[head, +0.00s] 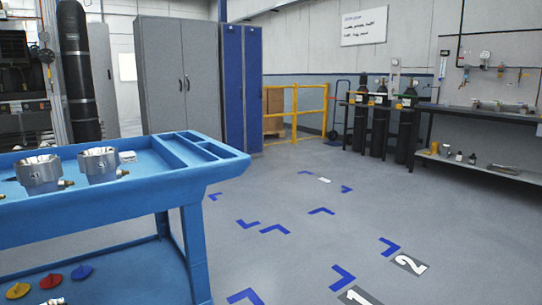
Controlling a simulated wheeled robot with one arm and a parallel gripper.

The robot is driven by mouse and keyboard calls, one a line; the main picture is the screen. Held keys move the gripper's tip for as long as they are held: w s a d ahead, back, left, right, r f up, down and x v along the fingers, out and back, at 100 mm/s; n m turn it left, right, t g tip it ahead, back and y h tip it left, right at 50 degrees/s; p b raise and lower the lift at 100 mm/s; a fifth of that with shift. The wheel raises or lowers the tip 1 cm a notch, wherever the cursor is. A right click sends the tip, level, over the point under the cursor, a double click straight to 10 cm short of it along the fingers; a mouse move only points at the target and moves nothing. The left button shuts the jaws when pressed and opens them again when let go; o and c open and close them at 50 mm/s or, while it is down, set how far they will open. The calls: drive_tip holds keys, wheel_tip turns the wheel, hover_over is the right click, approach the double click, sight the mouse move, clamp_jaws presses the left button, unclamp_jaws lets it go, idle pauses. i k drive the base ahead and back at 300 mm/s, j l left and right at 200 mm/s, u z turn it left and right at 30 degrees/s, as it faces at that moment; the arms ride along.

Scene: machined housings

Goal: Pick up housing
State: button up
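Two round silver machined housings stand on the top tray of a blue cart (110,219) at the left. The left housing (40,174) and the right housing (99,165) sit side by side, apart from each other. Each has an open top, dark markings on its side and a brass-coloured fitting pointing right. A small light-coloured item (127,157) lies beside the right housing. My gripper is not in this view, so its state does not show.
The cart has a raised rim and lower shelf with coloured discs (52,281). Grey cabinets (178,75), a yellow barrier (310,112), gas cylinders (380,120) and a workbench (480,112) stand behind. The floor with blue markings (274,229) is clear right of the cart.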

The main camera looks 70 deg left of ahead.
sight(40, 174)
drive_tip(key=u, duration=2.05)
drive_tip(key=k+u, duration=0.2)
drive_tip(key=u, duration=0.3)
drive_tip(key=k+j+u, duration=0.15)
drive_tip(key=u, duration=0.3)
drive_tip(key=k+j+u, duration=0.15)
drive_tip(key=u, duration=0.35)
drive_tip(key=i+l+u, duration=0.15)
drive_tip(key=i, duration=0.2)
drive_tip(key=l, duration=0.1)
